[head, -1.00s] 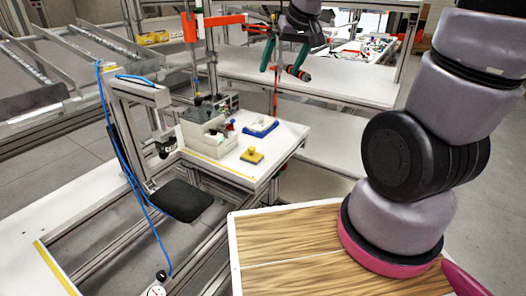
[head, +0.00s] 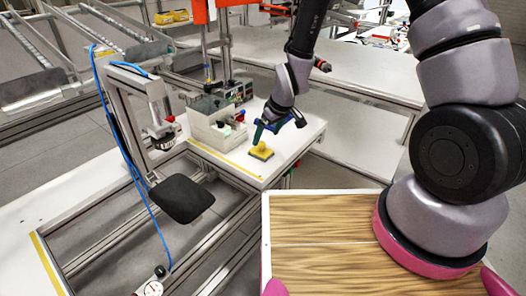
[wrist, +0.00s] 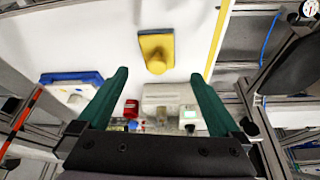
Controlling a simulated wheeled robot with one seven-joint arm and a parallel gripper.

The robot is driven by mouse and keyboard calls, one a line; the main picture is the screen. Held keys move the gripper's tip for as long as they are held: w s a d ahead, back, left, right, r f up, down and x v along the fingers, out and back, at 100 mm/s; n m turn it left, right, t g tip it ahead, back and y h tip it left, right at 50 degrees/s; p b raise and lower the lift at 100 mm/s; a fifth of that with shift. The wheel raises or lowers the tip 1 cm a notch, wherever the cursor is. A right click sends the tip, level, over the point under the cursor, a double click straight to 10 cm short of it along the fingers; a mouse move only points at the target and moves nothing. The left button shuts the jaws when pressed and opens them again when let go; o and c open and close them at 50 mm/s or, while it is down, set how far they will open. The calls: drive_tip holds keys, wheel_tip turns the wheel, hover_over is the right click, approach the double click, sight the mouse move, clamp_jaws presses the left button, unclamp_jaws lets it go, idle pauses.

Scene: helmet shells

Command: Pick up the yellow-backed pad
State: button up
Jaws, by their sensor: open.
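The yellow-backed pad (head: 262,150) lies on the white table (head: 225,165), close to its front edge, with its yellow knob up. In the wrist view the pad (wrist: 156,48) shows as a yellow block with a round knob, ahead of the fingertips and between their lines. My gripper (head: 277,127) is above the table just behind and beside the pad in the head view. Its green fingers are spread wide in the wrist view (wrist: 160,76), with nothing between them. I cannot tell the exact height gap to the pad.
A blue-and-white tray (wrist: 72,84) lies to the left in the wrist view. Light grey bins (head: 212,122) with small items stand left of the pad in the head view. A metal stand with a dark plate (head: 182,200) is further left.

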sight(261, 143)
drive_tip(key=x, duration=0.7)
drive_tip(key=shift+w+a+f, duration=0.15)
drive_tip(key=shift+w+a, duration=0.05)
drive_tip(key=shift+w, duration=0.15)
drive_tip(key=c, duration=1.2)
drive_tip(key=shift+c, duration=0.2)
wheel_tip(261, 143, up, 10)
